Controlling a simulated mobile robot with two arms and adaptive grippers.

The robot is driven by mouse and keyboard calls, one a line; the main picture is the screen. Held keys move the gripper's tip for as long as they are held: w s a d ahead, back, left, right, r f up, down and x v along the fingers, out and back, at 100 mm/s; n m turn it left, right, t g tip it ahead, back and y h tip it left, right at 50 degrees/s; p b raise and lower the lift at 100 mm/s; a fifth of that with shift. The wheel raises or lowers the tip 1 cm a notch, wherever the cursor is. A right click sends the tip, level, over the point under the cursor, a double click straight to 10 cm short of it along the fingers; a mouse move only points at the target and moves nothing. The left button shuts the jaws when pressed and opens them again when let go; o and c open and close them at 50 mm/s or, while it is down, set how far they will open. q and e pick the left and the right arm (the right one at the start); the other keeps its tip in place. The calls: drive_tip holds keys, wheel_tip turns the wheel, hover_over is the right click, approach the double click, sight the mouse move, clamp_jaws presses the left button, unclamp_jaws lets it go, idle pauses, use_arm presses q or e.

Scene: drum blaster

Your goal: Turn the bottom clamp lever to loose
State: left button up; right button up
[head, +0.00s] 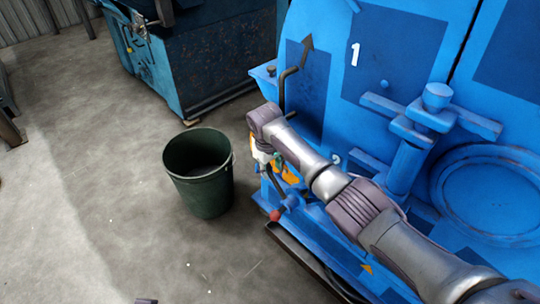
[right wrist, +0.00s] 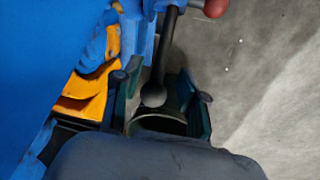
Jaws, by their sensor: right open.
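The blue drum blaster (head: 405,55) fills the right of the head view. My right arm reaches across its front to the lower left corner. My right gripper (head: 262,160) is there, partly hidden by its own wrist. In the right wrist view, a dark lever (right wrist: 168,50) with a round black end comes down between the spread fingers of the right gripper (right wrist: 155,98). The fingers stand on either side of the ball with gaps; no grip shows. A red knob (head: 275,214) is just below the gripper in the head view. I cannot read the lever's setting.
A dark green bin (head: 207,193) stands on the floor left of the machine. A bent dark crank handle (head: 288,85) is above the gripper. Orange parts (right wrist: 85,95) lie close beside the left finger in the wrist view. Grey floor at left is open.

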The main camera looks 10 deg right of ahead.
wheel_tip(320, 180, up, 7)
drive_tip(key=shift+s+a, duration=0.25)
drive_tip(key=shift+s, duration=0.15)
drive_tip(key=shift+f, duration=0.1)
